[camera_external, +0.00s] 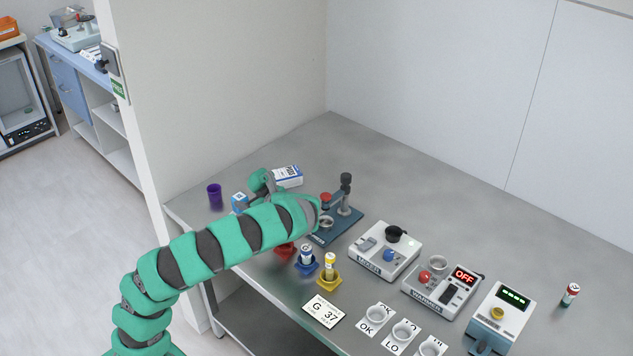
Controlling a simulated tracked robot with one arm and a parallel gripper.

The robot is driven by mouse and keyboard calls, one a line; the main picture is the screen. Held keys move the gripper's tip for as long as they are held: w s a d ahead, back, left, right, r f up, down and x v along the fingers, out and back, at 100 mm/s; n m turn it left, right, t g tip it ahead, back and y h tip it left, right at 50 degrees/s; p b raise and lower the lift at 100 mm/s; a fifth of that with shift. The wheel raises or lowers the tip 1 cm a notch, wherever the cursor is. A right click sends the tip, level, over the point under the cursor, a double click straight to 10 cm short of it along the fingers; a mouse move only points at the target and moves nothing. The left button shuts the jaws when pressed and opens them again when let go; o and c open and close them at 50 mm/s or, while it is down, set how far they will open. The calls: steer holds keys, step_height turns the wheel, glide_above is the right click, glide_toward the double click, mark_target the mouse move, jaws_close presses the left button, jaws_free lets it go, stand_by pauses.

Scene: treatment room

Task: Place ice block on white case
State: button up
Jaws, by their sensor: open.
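A small blue block with white marks (240,202), which looks like the ice block, sits at the left end of the grey bench. A white box with blue print (288,176), which may be the white case, lies on the bench behind and right of it. My green gripper (262,184) is between the two, to the right of the blue block and close to the white box. It is open and looks empty. My arm hides part of the bench in front of the block, and I cannot tell how high the gripper is.
A purple cup (215,196) stands left of the block. A blue stand with a post (343,220) is right of my gripper. Coloured holders with vials (329,273) and white devices (385,250) line the front. The bench's back is clear.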

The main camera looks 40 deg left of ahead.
steer(key=shift+v, duration=2.55)
steer(key=w+d+r+m+t+h, duration=0.1)
steer(key=d+r+m+t+h, duration=0.35)
steer(key=r, duration=0.55)
steer(key=w+d+r+m+t+h, duration=0.1)
steer(key=d+r+m+t+h, duration=0.3)
steer(key=r, duration=0.5)
steer(key=s+d+r+m+t+h, duration=0.1)
steer(key=s+d+r+m+t, duration=0.1)
steer(key=r, duration=0.6)
steer(key=s+d+r+m+t+h, duration=0.2)
steer(key=s+r+m, duration=0.2)
steer(key=r, duration=0.4)
steer(key=s+d+r+m+t+h, duration=0.2)
steer(key=s+r+m+t, duration=0.1)
steer(key=r, duration=0.5)
steer(key=shift+r+m, duration=0.15)
steer(key=shift+m, duration=0.1)
